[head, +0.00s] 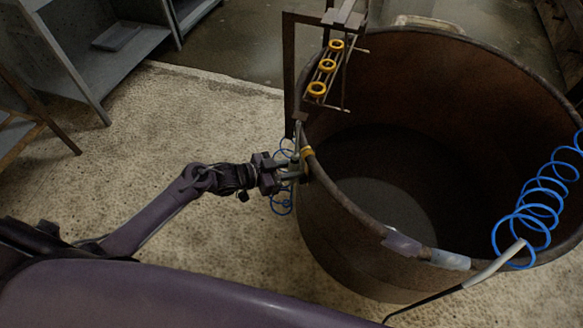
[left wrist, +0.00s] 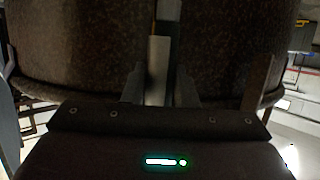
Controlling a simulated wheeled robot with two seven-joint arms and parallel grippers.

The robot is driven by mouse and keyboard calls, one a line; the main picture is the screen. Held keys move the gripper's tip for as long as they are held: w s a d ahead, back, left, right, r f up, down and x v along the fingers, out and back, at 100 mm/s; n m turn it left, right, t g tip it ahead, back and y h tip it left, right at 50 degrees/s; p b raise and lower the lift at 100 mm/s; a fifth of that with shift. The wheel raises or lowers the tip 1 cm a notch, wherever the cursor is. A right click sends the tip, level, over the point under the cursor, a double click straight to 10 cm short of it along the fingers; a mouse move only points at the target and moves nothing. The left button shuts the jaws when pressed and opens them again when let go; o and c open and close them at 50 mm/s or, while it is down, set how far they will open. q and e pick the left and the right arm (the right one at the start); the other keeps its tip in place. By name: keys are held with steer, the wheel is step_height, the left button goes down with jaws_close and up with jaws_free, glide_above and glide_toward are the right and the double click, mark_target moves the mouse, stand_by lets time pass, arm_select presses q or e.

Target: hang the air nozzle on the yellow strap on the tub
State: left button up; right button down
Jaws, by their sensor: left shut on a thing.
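The big rusty brown tub (head: 335,220) fills the right of the head view. The yellow strap (head: 308,152) is a small band on its left rim. My left gripper (head: 291,168) is shut at that rim on a slim grey upright piece, which I take for the air nozzle (head: 297,138). Blue coiled hose shows beside and below the gripper. In the left wrist view the grey piece (left wrist: 158,68) stands upright between the fingers, in front of the tub wall (left wrist: 80,50). Whether it touches the strap is unclear. My right gripper is out of view.
A metal frame with several yellow rings (head: 327,65) stands over the rim just above the gripper. A purple band (head: 400,242) and a light blue band (head: 450,260) sit on the near rim. A grey-handled black wand (head: 495,265) with blue coil (head: 530,215) crosses at right.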

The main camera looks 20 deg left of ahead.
arm_select(q)
steer(key=o, duration=0.8)
steer(key=shift+f, duration=0.1)
